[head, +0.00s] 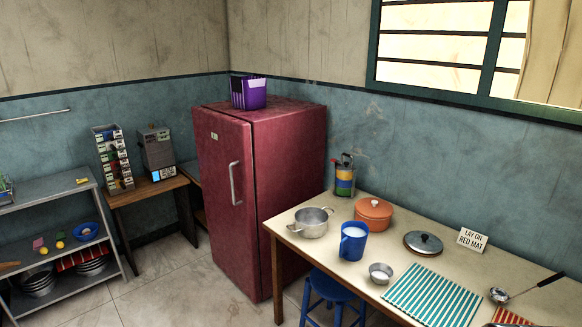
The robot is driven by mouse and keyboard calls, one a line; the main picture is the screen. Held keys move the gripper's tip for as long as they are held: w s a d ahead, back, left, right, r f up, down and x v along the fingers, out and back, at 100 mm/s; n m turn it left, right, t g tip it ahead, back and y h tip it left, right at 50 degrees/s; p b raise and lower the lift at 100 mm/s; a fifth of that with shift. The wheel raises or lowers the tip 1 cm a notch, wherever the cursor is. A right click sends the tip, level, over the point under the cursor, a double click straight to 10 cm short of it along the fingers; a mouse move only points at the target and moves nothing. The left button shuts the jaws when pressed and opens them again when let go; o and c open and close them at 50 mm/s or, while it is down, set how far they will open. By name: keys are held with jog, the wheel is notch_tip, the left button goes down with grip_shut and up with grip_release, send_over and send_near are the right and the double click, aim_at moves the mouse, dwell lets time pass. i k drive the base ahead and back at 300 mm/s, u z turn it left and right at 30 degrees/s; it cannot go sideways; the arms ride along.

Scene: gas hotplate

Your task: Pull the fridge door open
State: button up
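The fridge (285,165) is a dark red upright cabinet against the back wall, near the corner. Its door (220,225) faces left and toward me and looks closed. A pale vertical bar handle (235,183) sits on the door near its right edge. A small light label is near the door's top. My gripper is not in the head view, so I cannot see where it is relative to the handle. The bottom right of the fridge is partly hidden by the table.
A purple holder (248,92) stands on the fridge top. A table (350,270) with pots, a blue jug and a striped mat fills the right. A blue stool (328,295) stands before it. Shelves (50,201) are at left. Floor before the door (165,285) is clear.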

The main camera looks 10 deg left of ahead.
aim_at(223, 143)
jog(key=u, duration=0.2)
jog(key=i, duration=0.95)
jog(key=u, duration=0.6)
jog(key=i, duration=0.8)
jog(key=u, duration=0.75)
jog(key=i, duration=0.6)
jog(key=u, duration=1.1)
jog(key=i, duration=0.9)
jog(key=u, duration=0.5)
